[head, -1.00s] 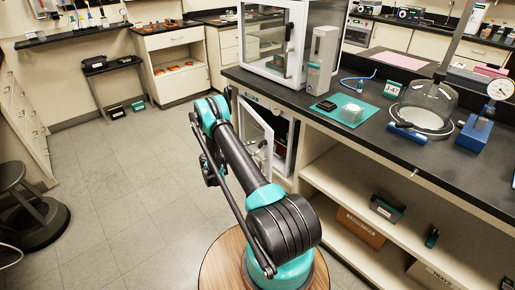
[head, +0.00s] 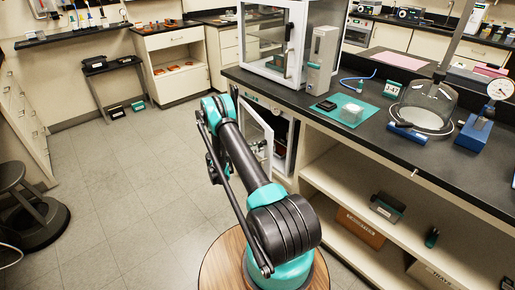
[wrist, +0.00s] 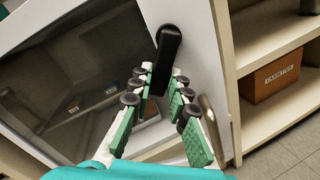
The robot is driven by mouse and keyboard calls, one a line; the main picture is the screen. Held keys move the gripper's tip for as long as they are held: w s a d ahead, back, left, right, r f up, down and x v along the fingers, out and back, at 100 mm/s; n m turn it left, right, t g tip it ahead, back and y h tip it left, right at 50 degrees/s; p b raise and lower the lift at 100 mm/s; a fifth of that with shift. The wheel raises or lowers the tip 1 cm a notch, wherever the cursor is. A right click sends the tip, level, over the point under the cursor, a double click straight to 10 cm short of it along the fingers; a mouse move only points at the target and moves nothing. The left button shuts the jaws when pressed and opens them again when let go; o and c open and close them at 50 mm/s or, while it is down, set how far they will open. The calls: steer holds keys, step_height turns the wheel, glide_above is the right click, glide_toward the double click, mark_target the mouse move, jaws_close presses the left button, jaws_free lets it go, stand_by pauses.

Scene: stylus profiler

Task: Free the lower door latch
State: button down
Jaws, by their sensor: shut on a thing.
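The lower door (head: 257,128) stands under the counter in the head view, with a white frame and a dark opening beside it. In the wrist view a white-framed door (wrist: 198,55) with a dark glass pane (wrist: 75,75) fills the left and middle. A black latch handle (wrist: 168,45) sits on its frame, slightly tilted. My gripper (wrist: 162,75), with green ribbed pads, is shut on the lower end of the latch handle, which lies between its fingertips.
A metal bar (wrist: 209,115) lies just right of the gripper. Open shelves with a brown cassettes box (wrist: 275,76) stand right of the door. The counter (head: 405,150) overhangs the shelves. A stool (head: 30,205) stands at left; the floor between is clear.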

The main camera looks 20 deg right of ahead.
mark_target(262, 137)
steer(key=shift+w, duration=0.1)
steer(key=r+m, duration=0.1)
steer(key=m, duration=0.2)
steer(key=w+r+m, duration=0.1)
steer(key=m, duration=0.3)
steer(key=r+m, duration=0.1)
steer(key=m, duration=0.3)
steer(key=shift+w+a+r, duration=0.1)
steer(key=shift+w+r, duration=0.15)
steer(key=shift+w, duration=0.1)
stand_by(0.4)
steer(key=c, duration=1.4)
jaws_free()
steer(key=shift+c, duration=0.2)
steer(key=s+a, duration=0.1)
steer(key=a, duration=1.1)
